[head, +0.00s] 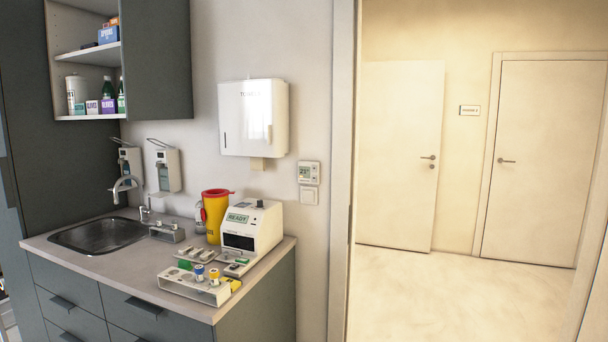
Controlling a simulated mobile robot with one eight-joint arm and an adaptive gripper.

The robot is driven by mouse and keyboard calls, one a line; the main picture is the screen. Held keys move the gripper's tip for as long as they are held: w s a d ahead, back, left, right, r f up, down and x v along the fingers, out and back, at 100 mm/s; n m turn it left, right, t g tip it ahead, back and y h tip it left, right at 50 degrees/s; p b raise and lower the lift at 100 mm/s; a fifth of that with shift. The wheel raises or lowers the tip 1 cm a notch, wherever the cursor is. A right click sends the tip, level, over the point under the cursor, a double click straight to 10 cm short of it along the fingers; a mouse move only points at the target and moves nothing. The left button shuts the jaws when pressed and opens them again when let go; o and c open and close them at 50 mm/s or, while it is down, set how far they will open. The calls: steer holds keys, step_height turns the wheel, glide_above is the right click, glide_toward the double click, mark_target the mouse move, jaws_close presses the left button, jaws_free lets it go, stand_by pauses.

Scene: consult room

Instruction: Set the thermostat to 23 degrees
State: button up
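The thermostat (309,173) is a small white wall unit with a grey display. It is mounted on the wall between the towel dispenser and the door frame, above a white wall switch. Its display seems to show a number in the low-to-mid twenties, but the digits are too small to read surely. Its buttons are too small to make out. My gripper is not in view, and nothing covers the thermostat.
Below and left, the counter (108,275) holds a white device (252,228) reading READY, a yellow sharps bin (215,216) and a tube rack (195,286). A towel dispenser (253,118) hangs left of the thermostat. The doorway at right opens onto clear floor (440,300).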

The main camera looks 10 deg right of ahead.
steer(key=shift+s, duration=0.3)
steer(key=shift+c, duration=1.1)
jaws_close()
